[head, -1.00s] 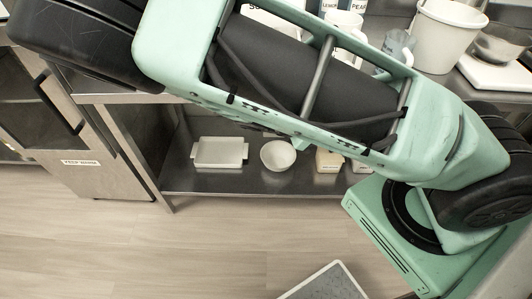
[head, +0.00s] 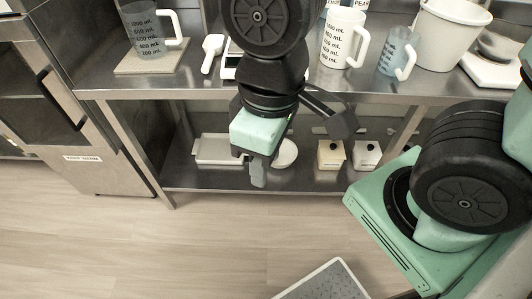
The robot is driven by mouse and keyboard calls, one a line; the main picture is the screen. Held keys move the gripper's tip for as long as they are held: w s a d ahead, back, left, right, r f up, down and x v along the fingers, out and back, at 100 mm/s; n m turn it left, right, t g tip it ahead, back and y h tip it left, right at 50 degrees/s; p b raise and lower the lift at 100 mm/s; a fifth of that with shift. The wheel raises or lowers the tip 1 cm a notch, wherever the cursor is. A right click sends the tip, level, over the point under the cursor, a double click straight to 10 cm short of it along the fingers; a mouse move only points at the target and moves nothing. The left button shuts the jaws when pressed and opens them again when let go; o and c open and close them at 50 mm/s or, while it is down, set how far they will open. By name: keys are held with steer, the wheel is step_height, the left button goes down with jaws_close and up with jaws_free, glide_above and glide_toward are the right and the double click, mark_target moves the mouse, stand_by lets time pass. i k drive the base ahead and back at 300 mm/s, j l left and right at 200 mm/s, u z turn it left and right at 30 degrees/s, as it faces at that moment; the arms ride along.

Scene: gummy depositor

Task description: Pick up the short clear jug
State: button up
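The short clear jug (head: 392,52) is bluish and see-through, with dark volume marks and a white handle on its right. It stands upright on the steel counter at the upper right, between a white jug and a white bucket. My gripper (head: 258,174) points down in front of the counter's front edge, left of and lower in the picture than the short clear jug, and clearly apart from it. Its fingers overlap in this view, so I cannot tell whether they are open or shut. I see nothing held.
A taller clear jug (head: 146,34) stands on a board (head: 126,68) at the left. A white jug (head: 338,40) and white bucket (head: 447,38) flank the short clear jug. A white scoop (head: 212,52) lies on the counter (head: 190,80). The lower shelf (head: 185,180) holds containers.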

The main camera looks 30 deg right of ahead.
mark_target(398, 58)
steer(key=z, duration=1.7)
